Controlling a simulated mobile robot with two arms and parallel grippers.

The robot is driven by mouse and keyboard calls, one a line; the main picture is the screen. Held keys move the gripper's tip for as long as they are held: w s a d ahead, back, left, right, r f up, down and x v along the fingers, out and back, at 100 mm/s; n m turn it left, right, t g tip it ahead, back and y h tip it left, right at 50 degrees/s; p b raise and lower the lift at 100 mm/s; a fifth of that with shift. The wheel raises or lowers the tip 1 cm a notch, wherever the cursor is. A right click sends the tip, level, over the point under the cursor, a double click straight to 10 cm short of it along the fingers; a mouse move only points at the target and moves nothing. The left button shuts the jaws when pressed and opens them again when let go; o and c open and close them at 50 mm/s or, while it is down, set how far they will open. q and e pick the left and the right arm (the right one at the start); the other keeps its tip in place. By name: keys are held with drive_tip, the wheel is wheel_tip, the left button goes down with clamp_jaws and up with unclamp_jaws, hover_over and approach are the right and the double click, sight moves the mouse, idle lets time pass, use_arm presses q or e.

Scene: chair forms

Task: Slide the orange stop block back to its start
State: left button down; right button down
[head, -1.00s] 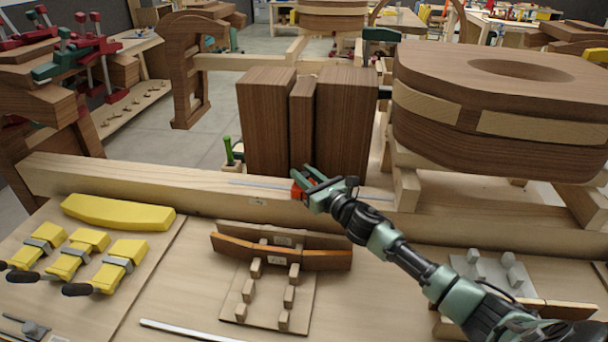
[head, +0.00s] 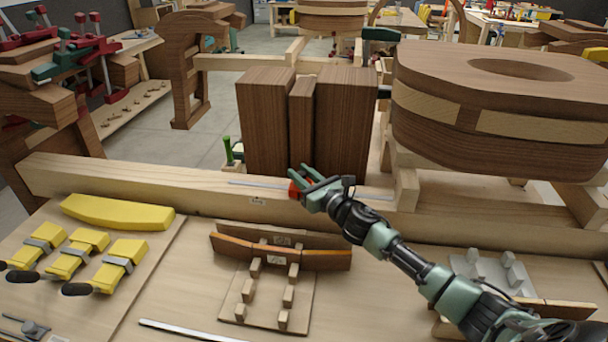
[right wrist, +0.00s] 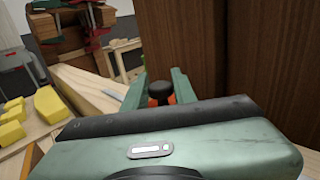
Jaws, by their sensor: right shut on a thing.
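The orange stop block (head: 294,189) sits on top of the long pale wooden beam, on a thin metal rail (head: 248,184) that runs along it. My right gripper (head: 308,181) is at the block, shut on it from the front right. In the right wrist view the two green fingers (right wrist: 159,88) stand on either side of a black knob (right wrist: 160,90). The rail shows to the left and right of the gripper. My left gripper is not in view.
Tall dark wooden blocks (head: 268,122) stand just behind the rail. A large curved seat form (head: 500,100) stands to the right. Yellow pieces (head: 118,213) and a rack with curved slats (head: 280,250) lie on the front bench. The rail left of the block is clear.

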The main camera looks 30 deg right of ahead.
drive_tip(key=w+a+b, duration=0.1)
drive_tip(key=w+a, duration=0.2)
drive_tip(key=a, duration=0.2)
drive_tip(key=w+a+b, duration=0.1)
drive_tip(key=w+a, duration=0.3)
drive_tip(key=a, duration=0.1)
drive_tip(key=w+a+b, duration=0.1)
drive_tip(key=w+a, duration=0.3)
drive_tip(key=a, duration=0.1)
drive_tip(key=shift+w, duration=0.2)
drive_tip(key=shift+r, duration=0.1)
drive_tip(key=c, duration=1.2)
unclamp_jaws()
drive_tip(key=shift+a, duration=0.15)
drive_tip(key=shift+w+a, duration=0.1)
drive_tip(key=shift+w, duration=0.05)
drive_tip(key=shift+s+d, duration=0.2)
drive_tip(key=shift+s, duration=0.2)
drive_tip(key=s, duration=0.7)
drive_tip(key=shift+d, duration=0.35)
